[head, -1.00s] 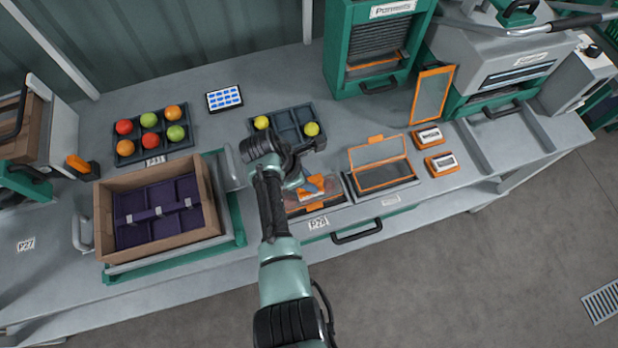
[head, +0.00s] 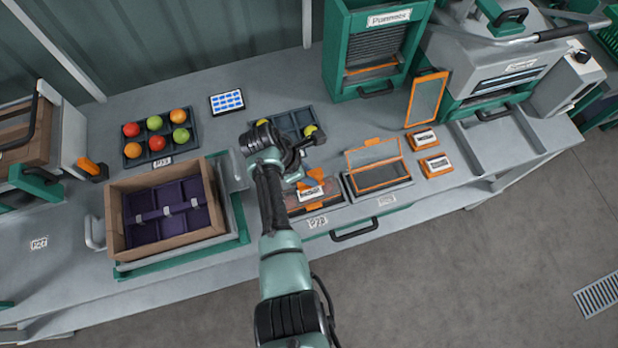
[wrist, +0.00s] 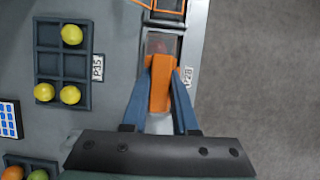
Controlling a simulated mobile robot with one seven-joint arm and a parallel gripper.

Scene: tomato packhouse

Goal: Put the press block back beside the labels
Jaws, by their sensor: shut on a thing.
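My gripper (wrist: 163,66) is shut on an orange block (wrist: 160,90), which I take to be the press block; it shows between the two blue fingers in the wrist view. In the head view my gripper is over the left clear-lidded box at the bench's front edge, and an orange part (head: 315,178) shows beside it. A white printed label (head: 310,193) shows just below. Whether the block touches the box cannot be told. Two orange pieces with white printed faces, perhaps the labels, lie to the right: one behind (head: 423,139), one in front (head: 436,165).
An orange-rimmed box (head: 380,183) with its lid raised stands just right of my gripper. A dark tray (head: 283,118) with yellow fruit is behind it. A brown crate (head: 118,240) stands left. The green cabinet (head: 340,60) and grey machine (head: 470,60) stand at the back right.

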